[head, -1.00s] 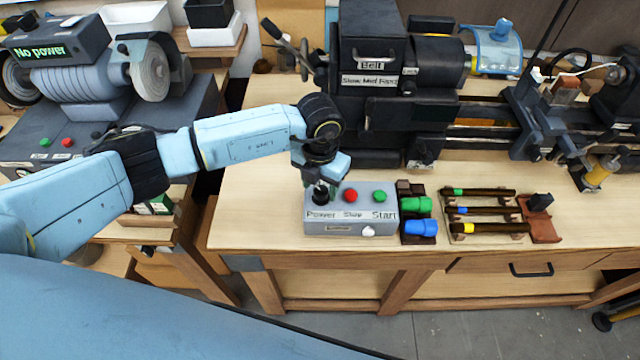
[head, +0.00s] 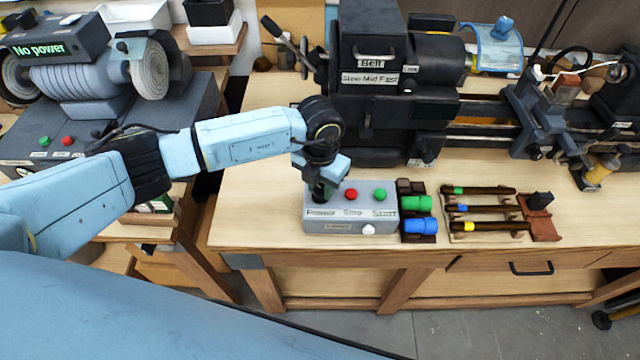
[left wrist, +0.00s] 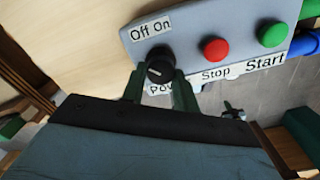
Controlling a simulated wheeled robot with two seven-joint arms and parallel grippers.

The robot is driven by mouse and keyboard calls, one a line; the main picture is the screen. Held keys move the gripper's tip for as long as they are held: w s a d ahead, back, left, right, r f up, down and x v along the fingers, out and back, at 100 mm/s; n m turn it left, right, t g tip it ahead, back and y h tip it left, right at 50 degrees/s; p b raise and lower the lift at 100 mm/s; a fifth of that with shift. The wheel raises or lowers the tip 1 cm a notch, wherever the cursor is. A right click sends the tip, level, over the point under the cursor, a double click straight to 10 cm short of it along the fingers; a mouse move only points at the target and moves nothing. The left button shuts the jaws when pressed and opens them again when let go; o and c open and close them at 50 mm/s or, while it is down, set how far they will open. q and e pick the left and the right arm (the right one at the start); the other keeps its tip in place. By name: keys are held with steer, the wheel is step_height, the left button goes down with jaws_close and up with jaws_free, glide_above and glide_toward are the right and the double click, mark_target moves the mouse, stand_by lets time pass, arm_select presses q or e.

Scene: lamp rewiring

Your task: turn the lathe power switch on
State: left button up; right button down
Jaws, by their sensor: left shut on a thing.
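The grey control box (head: 350,226) stands on the wooden bench in front of the lathe (head: 372,100). Its black power knob (left wrist: 159,66) is at the box's left end, above the "Power" label and below "Off On" in the left wrist view. My left gripper (head: 322,192) points down at the knob and is shut on it; the fingers (left wrist: 158,84) sit on either side. The arm mostly hides the knob in the head view. The red Stop button (head: 351,195) and green Start button (head: 380,195) are to the right. My right gripper is out of view.
Green and blue cylinders (head: 420,226) sit right of the box. Several dark tools with coloured bands (head: 480,209) lie in a rack farther right. A grinder labelled "No power" (head: 40,50) stands at the left. The bench left of the box is clear.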

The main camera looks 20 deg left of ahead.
arm_select(q)
steer(key=m+b, duration=0.5)
steer(key=shift+w+a+f+m, duration=0.1)
steer(key=shift+m, duration=0.2)
steer(key=m+b, duration=0.9)
steer(key=shift+w, duration=0.1)
steer(key=shift+m+b, duration=1.15)
steer(key=shift+m, duration=0.25)
steer(key=shift+r+m, duration=0.2)
steer(key=shift+m, duration=0.1)
steer(key=o, duration=1)
steer(key=shift+c, duration=0.2)
